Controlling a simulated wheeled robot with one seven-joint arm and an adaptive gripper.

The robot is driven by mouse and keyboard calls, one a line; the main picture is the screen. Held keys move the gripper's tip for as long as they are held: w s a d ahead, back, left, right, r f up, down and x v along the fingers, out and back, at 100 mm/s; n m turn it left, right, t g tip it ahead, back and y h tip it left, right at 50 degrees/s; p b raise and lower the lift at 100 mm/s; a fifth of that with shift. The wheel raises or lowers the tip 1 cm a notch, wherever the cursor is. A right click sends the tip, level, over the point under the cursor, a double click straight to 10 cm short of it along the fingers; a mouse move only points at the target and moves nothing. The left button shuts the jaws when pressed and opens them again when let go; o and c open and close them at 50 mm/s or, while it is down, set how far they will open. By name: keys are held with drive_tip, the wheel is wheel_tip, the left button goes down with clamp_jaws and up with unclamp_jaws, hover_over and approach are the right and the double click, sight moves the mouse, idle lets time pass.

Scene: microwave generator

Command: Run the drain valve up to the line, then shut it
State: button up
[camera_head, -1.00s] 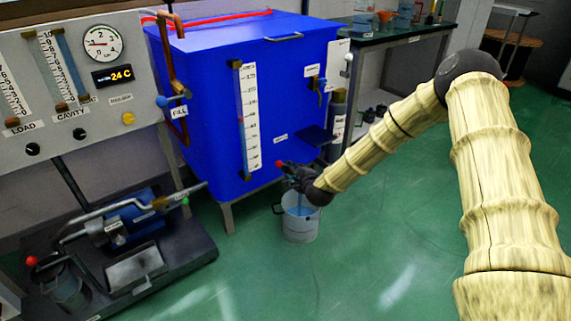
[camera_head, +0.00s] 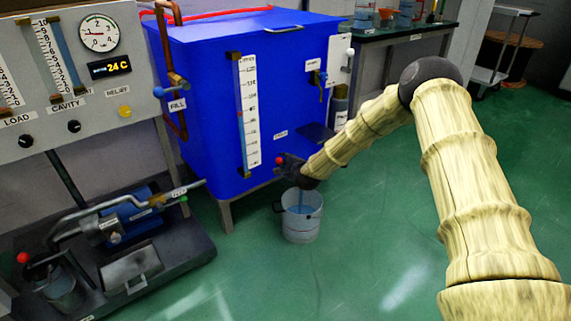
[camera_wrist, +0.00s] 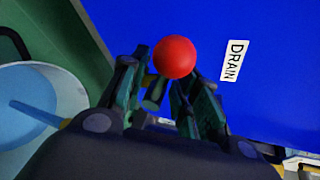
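The drain valve's red ball knob (camera_wrist: 174,57) is beside the DRAIN label (camera_wrist: 234,61), low on the blue tank (camera_head: 205,90). My gripper (camera_wrist: 160,85) is open, its two fingers on either side of the valve's stem just below the knob; contact cannot be told. In the head view my gripper (camera_head: 288,166) covers most of the valve. A blue stream runs into the grey bucket (camera_head: 302,228) below; the bucket also shows in the wrist view (camera_wrist: 70,90). The tank's sight glass (camera_head: 240,125) has a white scale; its level is too small to read.
The pump unit (camera_head: 125,225) stands on a dark base at left, under the gauge panel (camera_head: 60,130). A blue-handled FILL valve (camera_head: 160,91) is on the copper pipe. A bench (camera_head: 400,38) with glassware is behind. The green floor right of the bucket is clear.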

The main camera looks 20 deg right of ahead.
drive_tip(key=shift+c, duration=0.5)
clamp_jaws()
